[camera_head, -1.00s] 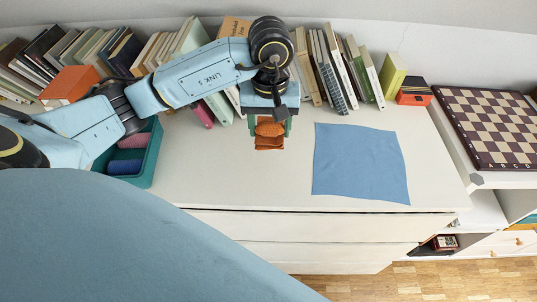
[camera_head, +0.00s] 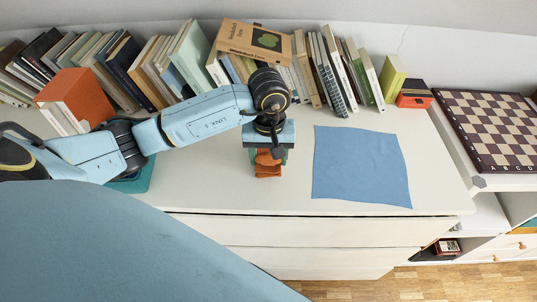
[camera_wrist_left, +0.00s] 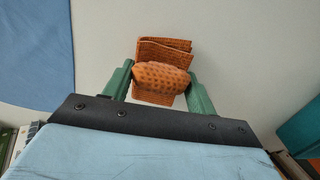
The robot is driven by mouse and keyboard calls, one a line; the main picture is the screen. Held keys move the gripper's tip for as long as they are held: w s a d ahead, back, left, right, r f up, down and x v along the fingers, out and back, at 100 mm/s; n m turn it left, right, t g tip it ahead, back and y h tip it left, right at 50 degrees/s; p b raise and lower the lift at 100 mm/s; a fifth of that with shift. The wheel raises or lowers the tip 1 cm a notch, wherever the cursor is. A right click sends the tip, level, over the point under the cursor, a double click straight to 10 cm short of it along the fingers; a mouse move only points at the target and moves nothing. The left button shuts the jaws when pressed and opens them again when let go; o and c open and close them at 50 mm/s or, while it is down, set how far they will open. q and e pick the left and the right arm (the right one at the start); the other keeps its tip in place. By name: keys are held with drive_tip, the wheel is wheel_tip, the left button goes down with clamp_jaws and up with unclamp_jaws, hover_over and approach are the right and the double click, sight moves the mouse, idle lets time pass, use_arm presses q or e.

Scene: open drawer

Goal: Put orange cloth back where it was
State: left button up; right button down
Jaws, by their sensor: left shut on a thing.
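The orange cloth (camera_wrist_left: 162,75) is a folded, textured bundle between the green fingers of my left gripper (camera_wrist_left: 160,85) in the left wrist view. In the head view the cloth (camera_head: 267,168) hangs below my left gripper (camera_head: 267,158), which points down over the white dresser top. The gripper is shut on it. Whether the cloth touches the dresser top is hard to tell. A teal bin (camera_head: 140,182) stands to the left, mostly hidden behind my left arm; its side shows at the right edge of the wrist view (camera_wrist_left: 302,130). My right gripper is not in view.
A blue cloth (camera_head: 360,165) lies flat on the dresser top (camera_head: 225,195), right of my gripper. A row of books (camera_head: 180,60) lines the back. A chessboard (camera_head: 490,128) lies at the right. The dresser top around the gripper is clear.

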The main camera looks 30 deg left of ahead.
sight(269, 153)
use_arm(q)
drive_tip(key=shift+f, duration=0.1)
drive_tip(key=o, duration=1)
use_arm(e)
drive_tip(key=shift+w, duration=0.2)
use_arm(q)
drive_tip(key=shift+o, duration=0.2)
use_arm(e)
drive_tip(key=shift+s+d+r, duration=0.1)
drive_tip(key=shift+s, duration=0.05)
use_arm(q)
wheel_tip(269, 153, up, 12)
drive_tip(key=p, duration=0.1)
drive_tip(key=shift+p, duration=0.35)
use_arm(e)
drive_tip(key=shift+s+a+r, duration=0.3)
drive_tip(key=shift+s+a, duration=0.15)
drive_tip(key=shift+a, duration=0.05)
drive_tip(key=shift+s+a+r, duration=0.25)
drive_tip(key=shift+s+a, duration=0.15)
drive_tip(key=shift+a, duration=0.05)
